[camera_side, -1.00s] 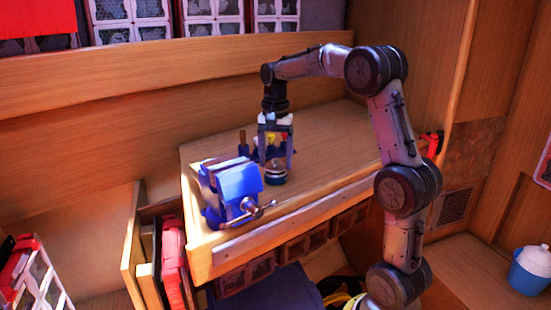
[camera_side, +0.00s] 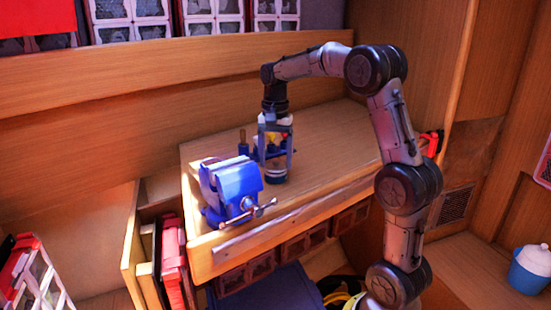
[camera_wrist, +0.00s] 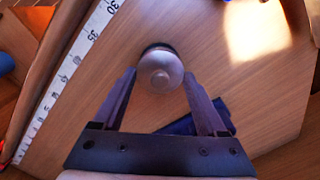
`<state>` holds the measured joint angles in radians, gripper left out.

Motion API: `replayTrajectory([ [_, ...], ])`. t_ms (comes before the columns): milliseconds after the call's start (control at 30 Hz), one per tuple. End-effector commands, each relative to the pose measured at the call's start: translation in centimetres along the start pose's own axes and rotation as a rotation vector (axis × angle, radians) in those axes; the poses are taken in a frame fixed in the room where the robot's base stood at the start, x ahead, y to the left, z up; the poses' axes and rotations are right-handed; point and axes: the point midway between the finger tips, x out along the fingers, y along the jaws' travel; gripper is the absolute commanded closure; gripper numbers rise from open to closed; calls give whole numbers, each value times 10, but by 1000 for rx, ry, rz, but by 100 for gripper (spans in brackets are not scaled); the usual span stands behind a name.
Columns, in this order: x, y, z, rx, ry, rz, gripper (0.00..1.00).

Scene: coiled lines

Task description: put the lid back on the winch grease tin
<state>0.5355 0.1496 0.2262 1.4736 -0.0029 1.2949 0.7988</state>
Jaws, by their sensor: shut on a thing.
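The winch grease tin (camera_side: 277,179) is a small, dark round tin on the wooden bench, right of the blue vise. My gripper (camera_side: 276,165) points down directly over it. In the wrist view, my gripper (camera_wrist: 160,74) is shut on the lid (camera_wrist: 161,72), a round greyish disc with a raised centre, between its fingertips. A thin dark rim of the tin (camera_wrist: 155,46) shows past the lid's far edge, so the two are nearly in line. The fingers hide most of the lid in the side view. I cannot tell whether lid and tin touch.
A blue vise (camera_side: 232,186) with a metal handle stands close left. Blue-handled tools (camera_side: 243,147) stand behind it. A white measuring strip (camera_wrist: 66,77) runs along the bench edge. A dark blue item (camera_wrist: 185,124) lies near the fingers. The bench is clear to the right.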

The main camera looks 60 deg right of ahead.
Motion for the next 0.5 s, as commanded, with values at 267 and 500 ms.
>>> replayTrajectory([
  [267,0,0,0,0,0,0,18],
  [500,0,0,0,0,0,0,0],
])
